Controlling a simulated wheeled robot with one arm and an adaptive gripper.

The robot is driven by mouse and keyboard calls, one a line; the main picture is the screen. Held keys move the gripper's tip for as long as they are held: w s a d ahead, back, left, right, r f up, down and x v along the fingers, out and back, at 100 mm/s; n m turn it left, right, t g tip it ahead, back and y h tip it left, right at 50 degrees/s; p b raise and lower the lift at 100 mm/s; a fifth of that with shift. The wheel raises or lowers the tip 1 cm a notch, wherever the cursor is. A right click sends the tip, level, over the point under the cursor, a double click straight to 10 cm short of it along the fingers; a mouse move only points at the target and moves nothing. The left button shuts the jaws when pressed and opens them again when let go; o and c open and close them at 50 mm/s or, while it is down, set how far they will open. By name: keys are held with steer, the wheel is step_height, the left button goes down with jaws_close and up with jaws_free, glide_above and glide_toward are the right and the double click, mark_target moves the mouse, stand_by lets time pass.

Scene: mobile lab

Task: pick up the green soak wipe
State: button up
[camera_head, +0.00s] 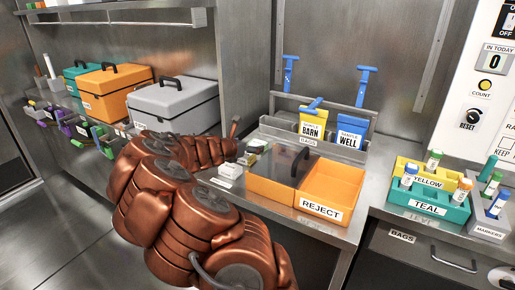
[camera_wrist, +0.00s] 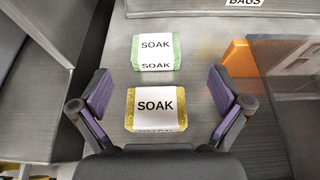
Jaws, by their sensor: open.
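The green soak wipe (camera_wrist: 155,52) lies flat on the metal counter in the wrist view, with a white SOAK label around it. A yellow soak wipe (camera_wrist: 157,108) with a similar label lies nearer to me, apart from the green one. My gripper (camera_wrist: 160,86) is open and empty, with its purple-padded fingers on either side of the yellow wipe. The green wipe is farther out, beyond the fingertips. In the head view, my arm hides most of the gripper, and I cannot clearly tell the wipes apart there.
An orange REJECT bin (camera_head: 327,192) stands right of my arm; its edge shows in the wrist view (camera_wrist: 240,58). A bag rack (camera_head: 350,153) stands behind it. Grey (camera_head: 175,105) and orange (camera_head: 110,92) cases sit left. A teal rack (camera_head: 425,204) is at right.

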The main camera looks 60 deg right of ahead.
mark_target(255, 145)
steer(key=shift+w+d+f, duration=0.2)
steer(key=shift+d+f, duration=0.45)
steer(key=shift+d, duration=0.3)
steer(key=shift+w+d+f, duration=0.2)
steer(key=shift+d+f, duration=0.45)
steer(key=shift+d, duration=0.3)
steer(key=shift+d+f, duration=0.2)
steer(key=shift+d, duration=0.4)
steer(key=c, duration=1)
